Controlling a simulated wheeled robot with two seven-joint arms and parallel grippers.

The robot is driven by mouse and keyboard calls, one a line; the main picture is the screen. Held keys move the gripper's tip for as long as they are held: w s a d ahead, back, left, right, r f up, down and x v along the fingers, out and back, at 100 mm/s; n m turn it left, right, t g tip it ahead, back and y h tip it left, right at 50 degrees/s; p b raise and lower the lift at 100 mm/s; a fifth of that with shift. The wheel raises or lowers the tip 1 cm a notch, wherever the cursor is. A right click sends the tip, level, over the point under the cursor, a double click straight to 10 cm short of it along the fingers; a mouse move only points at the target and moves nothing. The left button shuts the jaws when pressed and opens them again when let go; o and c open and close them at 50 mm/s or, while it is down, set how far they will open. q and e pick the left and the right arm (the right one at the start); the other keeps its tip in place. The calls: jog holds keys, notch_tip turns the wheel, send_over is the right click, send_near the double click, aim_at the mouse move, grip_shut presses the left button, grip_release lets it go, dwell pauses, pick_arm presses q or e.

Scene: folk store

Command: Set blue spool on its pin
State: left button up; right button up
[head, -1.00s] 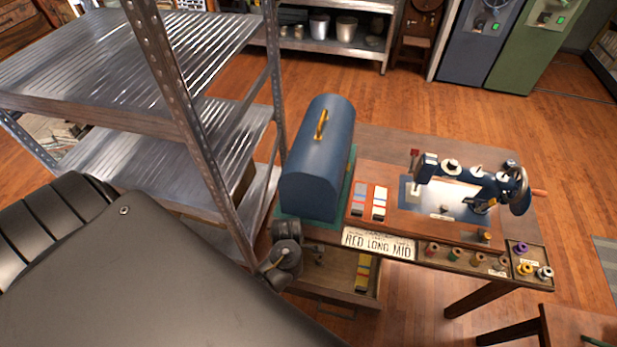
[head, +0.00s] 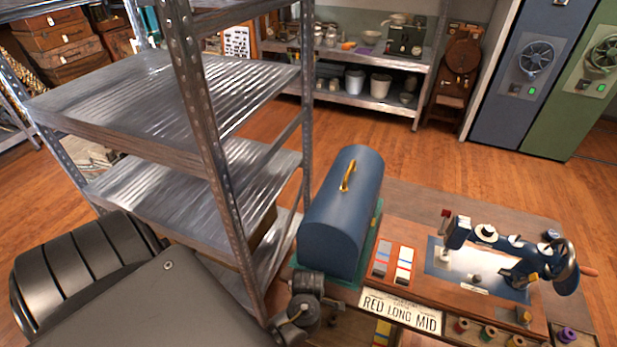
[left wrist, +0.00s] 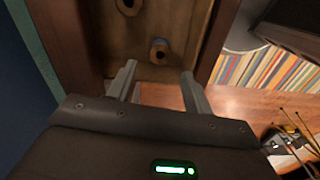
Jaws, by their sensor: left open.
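My left gripper (left wrist: 160,82) is open and empty in the left wrist view, with its two grey fingers apart. A small round spool-like piece with a bluish edge and tan end (left wrist: 158,52) lies just beyond the fingertips in a wooden compartment; I cannot tell for sure that it is the blue spool. Another round piece (left wrist: 128,5) is cut off at the top edge. In the head view, my left wrist is at the table's front left edge, its fingers unclear. Spools stand in the front tray: red (head: 460,325), green (head: 487,333) and purple (head: 567,335). My right gripper is not in view.
A blue domed case (head: 340,215) stands right behind my left wrist. A sewing machine (head: 510,250) sits on the right of the table. A nameplate (head: 400,311) lies along the front. A metal shelf (head: 225,190) stands close on the left.

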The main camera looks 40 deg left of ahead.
pick_arm(q)
notch_tip(320, 180, down, 4)
jog(key=b, duration=0.3)
jog(key=shift+r+b, duration=0.25)
jog(key=shift+b, duration=0.05)
jog(key=shift+f+b, duration=1.05)
jog(key=shift+f, duration=0.8)
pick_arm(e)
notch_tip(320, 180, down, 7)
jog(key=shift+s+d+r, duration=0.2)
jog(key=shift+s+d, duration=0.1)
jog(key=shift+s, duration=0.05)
pick_arm(q)
jog(key=shift+r+p, duration=0.1)
jog(key=shift+p, duration=0.25)
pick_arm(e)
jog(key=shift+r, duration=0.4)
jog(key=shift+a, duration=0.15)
pick_arm(q)
jog(key=c, duration=0.6)
jog(key=shift+c, duration=0.2)
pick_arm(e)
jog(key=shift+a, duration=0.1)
pick_arm(q)
notch_tip(320, 180, up, 5)
jog(key=p, duration=0.6)
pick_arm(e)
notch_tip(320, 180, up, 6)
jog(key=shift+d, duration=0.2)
